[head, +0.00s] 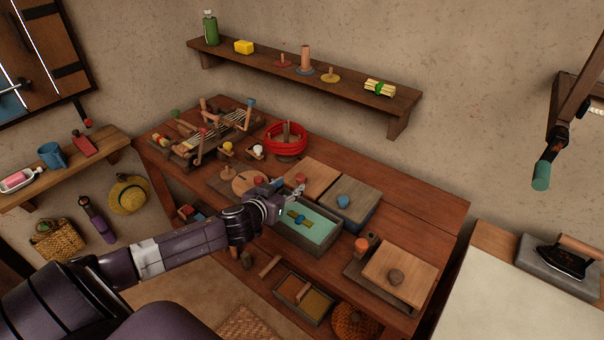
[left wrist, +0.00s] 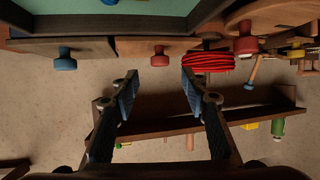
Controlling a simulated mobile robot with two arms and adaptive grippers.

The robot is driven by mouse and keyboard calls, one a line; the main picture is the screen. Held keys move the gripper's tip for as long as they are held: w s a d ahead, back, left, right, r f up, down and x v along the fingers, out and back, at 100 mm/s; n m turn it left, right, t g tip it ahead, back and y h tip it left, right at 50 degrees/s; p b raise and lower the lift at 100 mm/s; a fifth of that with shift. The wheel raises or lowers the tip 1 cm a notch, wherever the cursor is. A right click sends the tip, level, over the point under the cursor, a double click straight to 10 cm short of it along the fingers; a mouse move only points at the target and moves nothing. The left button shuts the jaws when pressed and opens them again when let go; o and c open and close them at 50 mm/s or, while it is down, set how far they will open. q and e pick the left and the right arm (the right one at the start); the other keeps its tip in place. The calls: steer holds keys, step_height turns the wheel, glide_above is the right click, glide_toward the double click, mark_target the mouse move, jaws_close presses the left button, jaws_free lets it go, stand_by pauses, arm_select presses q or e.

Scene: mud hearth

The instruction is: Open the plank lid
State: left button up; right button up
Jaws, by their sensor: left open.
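Several wooden lids with knobs lie on the table, and I cannot tell for sure which one is the plank lid. A brown plank with a red knob (head: 300,179) lies behind the open box. It also seems to show in the left wrist view, with its red knob (left wrist: 160,58). A greyer plank with a blue knob (head: 343,201) lies to its right. A pale plank with a dark round knob (head: 396,276) is at the front right. My left gripper (head: 296,192) is open and empty, close to the red knob, with its fingers apart (left wrist: 157,92). My right gripper is out of view.
An open green-lined box (head: 318,239) holds a blue and yellow item just in front of the gripper. A red coil (head: 286,147) and a wooden rack (head: 190,150) stand behind left. A wall shelf (head: 300,75) runs above the table.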

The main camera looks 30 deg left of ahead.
mark_target(299, 178)
arm_select(q)
steer(key=x, duration=0.3)
steer(key=shift+w+p, duration=0.35)
steer(key=shift+w, duration=0.05)
steer(key=shift+x, duration=1.4)
steer(key=shift+a+f, duration=0.1)
steer(key=c, duration=0.9)
jaws_close()
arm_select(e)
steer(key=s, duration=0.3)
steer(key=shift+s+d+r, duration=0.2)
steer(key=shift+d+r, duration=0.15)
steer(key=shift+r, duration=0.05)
